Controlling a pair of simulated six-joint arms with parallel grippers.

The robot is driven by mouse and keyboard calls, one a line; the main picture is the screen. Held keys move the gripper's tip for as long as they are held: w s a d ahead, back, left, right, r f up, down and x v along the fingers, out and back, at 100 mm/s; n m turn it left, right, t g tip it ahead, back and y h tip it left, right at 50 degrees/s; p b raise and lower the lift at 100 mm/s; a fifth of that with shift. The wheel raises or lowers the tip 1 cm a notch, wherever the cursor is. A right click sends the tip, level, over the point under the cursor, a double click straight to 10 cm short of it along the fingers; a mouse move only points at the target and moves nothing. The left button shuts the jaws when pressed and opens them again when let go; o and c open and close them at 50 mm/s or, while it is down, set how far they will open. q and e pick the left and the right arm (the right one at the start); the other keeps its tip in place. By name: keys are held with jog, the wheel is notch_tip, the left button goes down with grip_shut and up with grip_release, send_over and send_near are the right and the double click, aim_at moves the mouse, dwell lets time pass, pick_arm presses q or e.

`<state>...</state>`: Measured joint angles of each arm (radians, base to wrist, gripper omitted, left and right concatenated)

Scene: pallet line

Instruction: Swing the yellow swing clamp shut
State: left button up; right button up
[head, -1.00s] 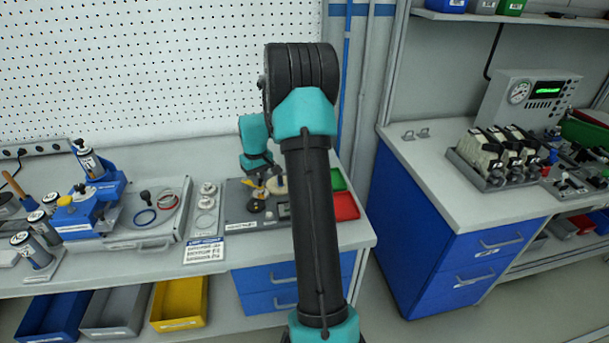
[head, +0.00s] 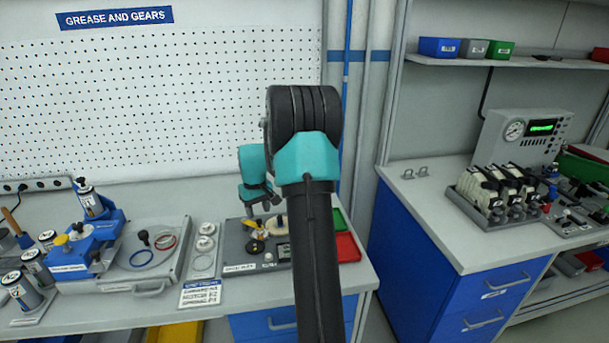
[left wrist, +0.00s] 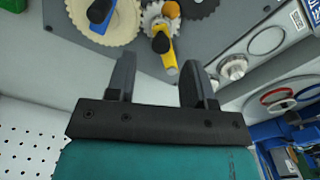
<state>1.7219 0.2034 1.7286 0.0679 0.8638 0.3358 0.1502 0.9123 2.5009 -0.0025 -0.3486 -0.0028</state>
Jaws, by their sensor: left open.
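The yellow swing clamp (head: 257,230) is on the grey gear fixture (head: 237,257) on the left bench. In the left wrist view its yellow arm (left wrist: 166,56) extends from a dark pivot beside a small metal gear (left wrist: 150,26), its end towards my fingers. My left gripper (left wrist: 158,80) is open and empty, its fingers apart on either side of the line of the clamp's end. No contact shows. In the head view my left gripper (head: 264,207) is just above the clamp, partly hidden by my arm. My right gripper is out of view.
A cream gear (left wrist: 122,28) with a blue-ended dark clamp (left wrist: 100,14) lies beside the yellow one. A dark gear (left wrist: 203,6) is near too. Green (head: 341,218) and red (head: 347,247) trays stand right of the fixture. A grey tray with rings (head: 180,268) stands left.

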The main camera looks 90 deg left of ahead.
pick_arm(q)
notch_tip(320, 180, up, 14)
jog(key=shift+f, duration=0.15)
dwell(0.6)
